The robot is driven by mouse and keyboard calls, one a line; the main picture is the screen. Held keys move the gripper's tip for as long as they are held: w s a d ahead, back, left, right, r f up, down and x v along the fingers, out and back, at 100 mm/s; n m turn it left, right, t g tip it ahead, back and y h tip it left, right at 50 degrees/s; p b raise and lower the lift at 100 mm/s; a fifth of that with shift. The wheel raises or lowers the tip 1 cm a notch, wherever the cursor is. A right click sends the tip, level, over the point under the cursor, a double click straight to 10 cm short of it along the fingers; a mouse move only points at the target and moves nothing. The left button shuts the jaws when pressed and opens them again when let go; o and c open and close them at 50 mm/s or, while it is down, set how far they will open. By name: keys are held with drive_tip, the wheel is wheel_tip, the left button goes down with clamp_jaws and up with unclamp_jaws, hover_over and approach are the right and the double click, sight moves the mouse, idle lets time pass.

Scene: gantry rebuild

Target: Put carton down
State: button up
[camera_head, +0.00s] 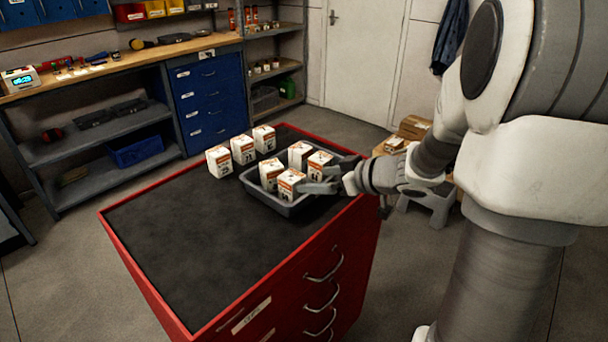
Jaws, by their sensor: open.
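Several white cartons with orange-brown labels stand upright in a grey tray (262,194) on the red cabinet's dark top (190,235). In the tray are a front carton (290,186), a left carton (270,174), a back carton (299,153) and a right carton (319,160). My gripper (324,174) is open at the tray's right side, its fingers spread close to the right and front cartons. Whether a finger touches either carton I cannot tell. Three more cartons stand in a row behind the tray: left (219,162), middle (243,150) and right (264,138).
The left and front of the cabinet top are bare. A stool (436,201) behind my arm holds a cardboard box (414,127) and small cartons (395,144). A wooden workbench (120,66) with blue drawers (210,95) lines the back wall.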

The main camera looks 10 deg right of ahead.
drive_tip(key=shift+v, duration=1.2)
wheel_tip(320, 180, up, 10)
drive_tip(key=w+a+m+t+h+p, duration=0.2)
drive_tip(key=w+h, duration=0.1)
drive_tip(key=h, duration=0.1)
drive_tip(key=s+a+r+m+h+p, duration=0.2)
drive_tip(key=s+a+r+m+h, duration=0.2)
drive_tip(key=s+r, duration=0.3)
drive_tip(key=s+f+g, duration=0.3)
drive_tip(key=s, duration=0.6)
drive_tip(key=s+f+g+y, duration=0.1)
drive_tip(key=s+f+g, duration=0.2)
drive_tip(key=s, duration=0.7)
drive_tip(key=shift+s+m+g, duration=0.25)
drive_tip(key=shift+m+g, duration=0.05)
drive_tip(key=shift+m, duration=0.1)
drive_tip(key=shift+d, duration=0.1)
